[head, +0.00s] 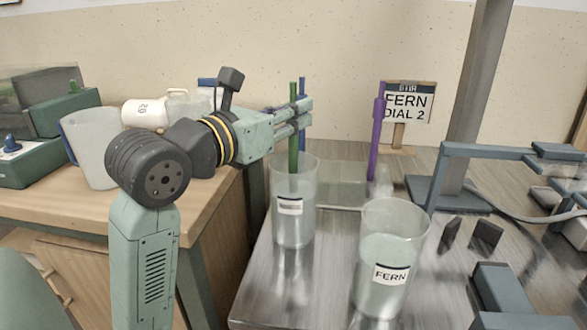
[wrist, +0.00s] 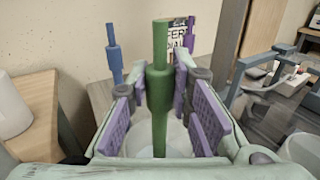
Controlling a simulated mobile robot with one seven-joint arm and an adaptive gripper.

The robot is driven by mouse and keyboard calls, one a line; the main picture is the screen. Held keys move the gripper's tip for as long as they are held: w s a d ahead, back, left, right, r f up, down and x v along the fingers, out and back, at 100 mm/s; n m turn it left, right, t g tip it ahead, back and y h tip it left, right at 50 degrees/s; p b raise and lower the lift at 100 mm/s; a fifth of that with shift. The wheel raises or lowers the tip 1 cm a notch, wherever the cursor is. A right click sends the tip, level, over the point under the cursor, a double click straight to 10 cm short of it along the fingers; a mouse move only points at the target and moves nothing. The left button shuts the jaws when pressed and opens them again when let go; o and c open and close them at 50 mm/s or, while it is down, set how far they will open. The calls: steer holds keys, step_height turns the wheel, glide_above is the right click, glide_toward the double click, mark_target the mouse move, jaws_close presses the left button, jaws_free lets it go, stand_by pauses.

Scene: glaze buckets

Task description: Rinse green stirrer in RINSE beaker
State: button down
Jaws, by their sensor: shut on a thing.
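My gripper (head: 303,117) is shut on the green stirrer (head: 293,143) and holds it upright. The stirrer also shows between the pads in the wrist view (wrist: 159,88). Its lower end reaches into the mouth of a clear beaker (head: 293,215) near the table's left edge; the beaker's label is too small to read. In the wrist view this beaker (wrist: 177,137) lies beneath my gripper, partly hidden by the fingers. I cannot tell how deep the tip is or whether it touches liquid. My gripper is above the beaker's rim.
A second clear beaker (head: 372,290), labelled FERN, stands in front to the right. A purple stirrer (head: 377,140) and a blue stirrer (wrist: 114,55) stand upright behind. A sign (head: 408,102) reads FERN DIAL 2. A grey post (head: 470,110) and a frame (head: 490,150) stand at right.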

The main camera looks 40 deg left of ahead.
steer(key=shift+r+p, duration=0.3)
steer(key=shift+r, duration=0.45)
steer(key=shift+f, duration=0.15)
steer(key=shift+f+b, duration=1.2)
steer(key=shift+f, duration=0.1)
steer(key=shift+r, duration=0.1)
steer(key=shift+r+p, duration=1.1)
steer(key=shift+r, duration=0.3)
steer(key=shift+f, duration=0.15)
